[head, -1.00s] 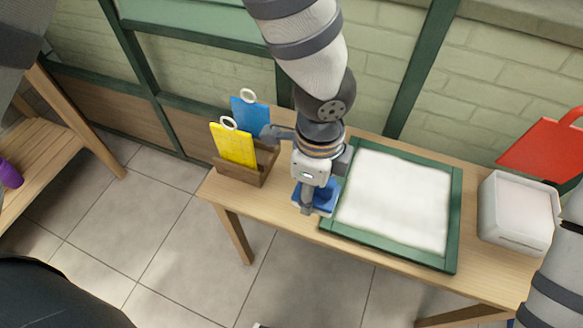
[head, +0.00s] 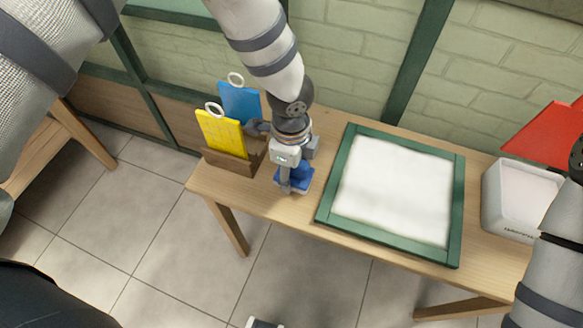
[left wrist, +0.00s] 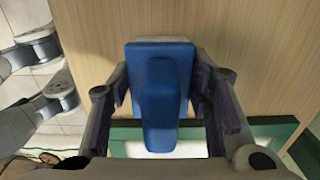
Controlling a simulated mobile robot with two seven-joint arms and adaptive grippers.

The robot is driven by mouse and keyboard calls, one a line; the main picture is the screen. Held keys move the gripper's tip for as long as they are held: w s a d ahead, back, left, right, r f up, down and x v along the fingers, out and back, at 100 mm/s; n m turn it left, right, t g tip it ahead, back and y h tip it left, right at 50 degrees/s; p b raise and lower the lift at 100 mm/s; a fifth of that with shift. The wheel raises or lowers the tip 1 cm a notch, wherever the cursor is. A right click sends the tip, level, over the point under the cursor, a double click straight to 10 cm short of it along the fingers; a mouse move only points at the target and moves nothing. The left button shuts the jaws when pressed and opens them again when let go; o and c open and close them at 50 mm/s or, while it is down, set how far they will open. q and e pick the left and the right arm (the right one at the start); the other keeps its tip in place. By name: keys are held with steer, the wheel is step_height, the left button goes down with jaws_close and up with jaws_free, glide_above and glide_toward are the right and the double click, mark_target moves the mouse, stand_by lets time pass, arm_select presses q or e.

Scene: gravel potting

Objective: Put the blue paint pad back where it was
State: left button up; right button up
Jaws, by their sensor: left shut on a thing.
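The blue paint pad (head: 307,180) is at the table's front edge, between the wooden card holder and the green-framed white tray. My left gripper (head: 292,184) is shut on it from above. In the left wrist view the pad (left wrist: 160,60) shows its block and raised grip, with the fingers of my left gripper (left wrist: 160,100) on both sides of the grip. I cannot tell whether the pad touches the table. Part of my right arm shows at the right edge, but its gripper is out of view.
The wooden holder (head: 232,163) holds a yellow card (head: 222,135) and a blue card (head: 238,103) with white rings, close left of my left gripper. The green-framed tray (head: 390,255) lies to the right. A white bin (head: 507,210) and a red panel (head: 545,132) are at far right.

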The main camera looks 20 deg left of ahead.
arm_select(q)
steer(key=o, duration=1.1)
steer(key=shift+f, duration=0.1)
step_height(320, 180, up, 12)
steer(key=shift+r+p, duration=0.25)
steer(key=shift+p, duration=0.5)
arm_select(e)
steer(key=shift+w+r+t, duration=0.4)
steer(key=shift+w+r, duration=0.5)
